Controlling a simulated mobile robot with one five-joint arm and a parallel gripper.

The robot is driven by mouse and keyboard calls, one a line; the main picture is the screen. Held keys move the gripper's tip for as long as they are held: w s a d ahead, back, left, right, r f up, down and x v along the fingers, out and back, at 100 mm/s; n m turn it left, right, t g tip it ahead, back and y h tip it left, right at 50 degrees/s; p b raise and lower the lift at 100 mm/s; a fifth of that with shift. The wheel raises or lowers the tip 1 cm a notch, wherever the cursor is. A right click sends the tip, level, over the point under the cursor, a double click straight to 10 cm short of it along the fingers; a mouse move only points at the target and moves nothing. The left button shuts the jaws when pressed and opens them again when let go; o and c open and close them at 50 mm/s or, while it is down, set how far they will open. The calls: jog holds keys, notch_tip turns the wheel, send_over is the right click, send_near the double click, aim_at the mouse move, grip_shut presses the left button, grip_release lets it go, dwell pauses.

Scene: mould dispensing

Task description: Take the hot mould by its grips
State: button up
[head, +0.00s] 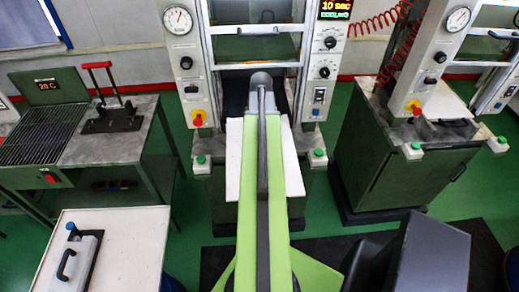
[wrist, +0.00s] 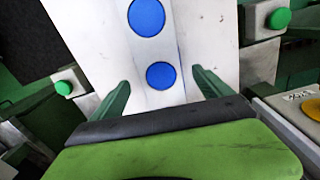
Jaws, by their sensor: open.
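My gripper (wrist: 160,78) is open in the wrist view, its two green fingers apart with nothing between them. Past the fingers is a white board (wrist: 100,45) with two blue discs (wrist: 146,17). The board also shows in the head view (head: 234,165), in front of the middle press, partly covered by my arm. My gripper's fingers are hidden in the head view. I cannot pick out a mould in the press. A grey block with a black handle and blue knob (head: 75,255) lies at the front left; I cannot tell whether it is the hot mould.
The middle press (head: 194,75) shows "10 sec COOLING". Green buttons (head: 201,159) flank the board. A bench (head: 140,150) at left holds a black plate with a red-topped handle (head: 112,118) beside a grill reading 20 C. A second press (head: 440,60) stands right. Green floor shows between them.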

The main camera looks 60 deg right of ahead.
notch_tip(320, 180, down, 2)
jog(key=shift+b, duration=0.35)
jog(key=shift+r, duration=0.15)
jog(key=shift+c, duration=0.3)
grip_shut()
